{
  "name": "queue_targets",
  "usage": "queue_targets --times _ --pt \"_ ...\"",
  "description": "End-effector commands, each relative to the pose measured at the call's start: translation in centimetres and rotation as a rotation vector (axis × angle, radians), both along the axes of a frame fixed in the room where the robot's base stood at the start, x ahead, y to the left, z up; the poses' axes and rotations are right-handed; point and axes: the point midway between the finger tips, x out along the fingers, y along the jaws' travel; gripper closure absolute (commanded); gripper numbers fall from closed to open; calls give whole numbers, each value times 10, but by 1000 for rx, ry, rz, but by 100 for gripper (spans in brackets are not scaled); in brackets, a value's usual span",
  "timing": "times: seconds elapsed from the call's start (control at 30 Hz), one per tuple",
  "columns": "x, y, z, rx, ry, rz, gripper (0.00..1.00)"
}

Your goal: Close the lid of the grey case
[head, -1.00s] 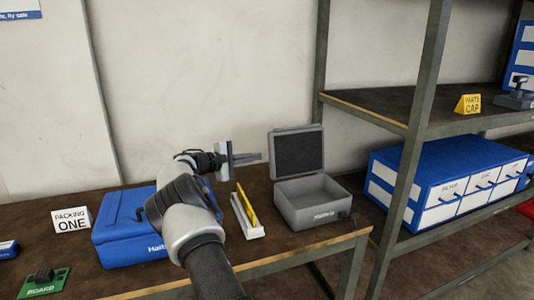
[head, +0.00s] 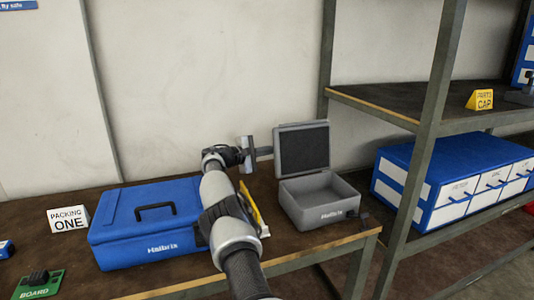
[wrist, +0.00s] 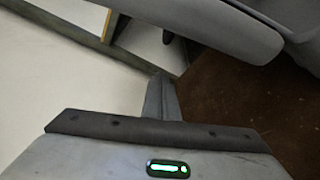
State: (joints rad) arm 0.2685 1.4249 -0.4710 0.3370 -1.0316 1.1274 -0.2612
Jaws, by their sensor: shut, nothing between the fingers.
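The grey case (head: 322,209) stands on the brown table with its lid (head: 302,148) upright and open at the back, showing a dark inner panel. The case's open tray is empty. My gripper (head: 268,151) is shut and empty, just left of the raised lid, with its fingertips close to the lid's left edge. I cannot tell whether they touch it. In the wrist view, my shut fingers (wrist: 163,97) point toward a grey rounded edge of the case (wrist: 215,25) that crosses the top.
A closed blue case (head: 150,222) with a black handle stands left of my arm. A white holder with a yellow strip (head: 252,206) lies partly behind my arm. A shelf post (head: 428,130) and blue drawers (head: 455,185) stand to the right. The wall is close behind.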

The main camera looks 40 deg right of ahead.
Motion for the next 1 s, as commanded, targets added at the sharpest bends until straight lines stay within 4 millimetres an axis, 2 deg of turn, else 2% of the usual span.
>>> queue_targets --times 0.17,0.2,0.57,1.0 --pt "-3 -10 -2 1 -4 -3 100" --pt "-2 -8 5 0 0 -2 100" --pt "-11 -5 11 -3 2 -5 100" --pt "-33 3 14 -1 -1 -2 100"
